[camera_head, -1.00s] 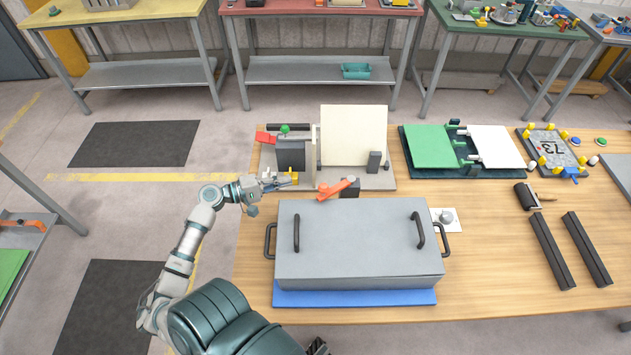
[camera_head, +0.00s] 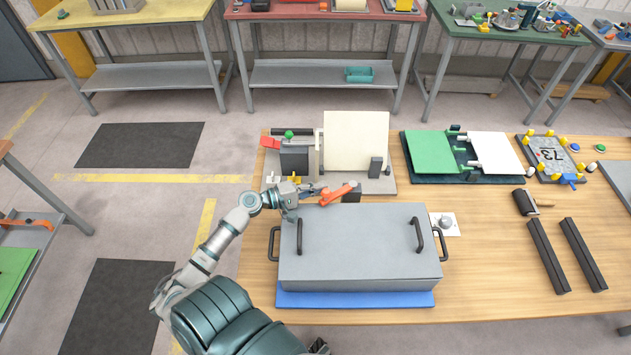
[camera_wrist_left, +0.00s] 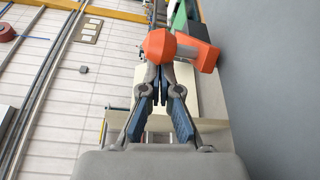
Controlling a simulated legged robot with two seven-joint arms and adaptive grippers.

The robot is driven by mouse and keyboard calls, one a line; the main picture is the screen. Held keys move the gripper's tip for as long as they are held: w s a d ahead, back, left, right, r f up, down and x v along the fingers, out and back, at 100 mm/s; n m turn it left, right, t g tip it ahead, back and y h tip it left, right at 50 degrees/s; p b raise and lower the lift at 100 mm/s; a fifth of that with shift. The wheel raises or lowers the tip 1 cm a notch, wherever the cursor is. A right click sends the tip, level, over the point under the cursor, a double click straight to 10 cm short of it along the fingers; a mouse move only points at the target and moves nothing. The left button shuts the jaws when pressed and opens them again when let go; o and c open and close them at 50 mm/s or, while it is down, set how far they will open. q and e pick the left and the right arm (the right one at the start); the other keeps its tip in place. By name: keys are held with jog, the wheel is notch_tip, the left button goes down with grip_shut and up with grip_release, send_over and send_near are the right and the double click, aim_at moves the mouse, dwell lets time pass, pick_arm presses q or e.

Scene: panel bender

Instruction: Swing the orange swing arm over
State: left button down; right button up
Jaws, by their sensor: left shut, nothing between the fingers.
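The orange swing arm (camera_head: 338,194) sits at the front edge of the panel bender's grey base, beside a small dark block (camera_head: 352,194). It slants, with its near end toward the left. My left gripper (camera_head: 319,189) is at its left end, shut and empty. In the left wrist view the shut fingertips (camera_wrist_left: 160,74) are right at the faceted orange end (camera_wrist_left: 160,46) of the arm. I cannot tell whether they touch. My right gripper is not in view.
A grey lidded box (camera_head: 360,250) with black handles stands just in front of the swing arm. The bender's upright cream panel (camera_head: 356,140) and dark block (camera_head: 294,160) stand behind. A green and white panel fixture (camera_head: 435,155) lies to the right.

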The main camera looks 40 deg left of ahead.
pick_arm(q)
jog(key=shift+w+f, duration=0.1)
jog(key=shift+s+d+p, duration=0.5)
jog(key=shift+d+p, duration=0.15)
jog(key=shift+d, duration=0.2)
jog(key=shift+s+d, duration=0.15)
jog(key=shift+d, duration=0.3)
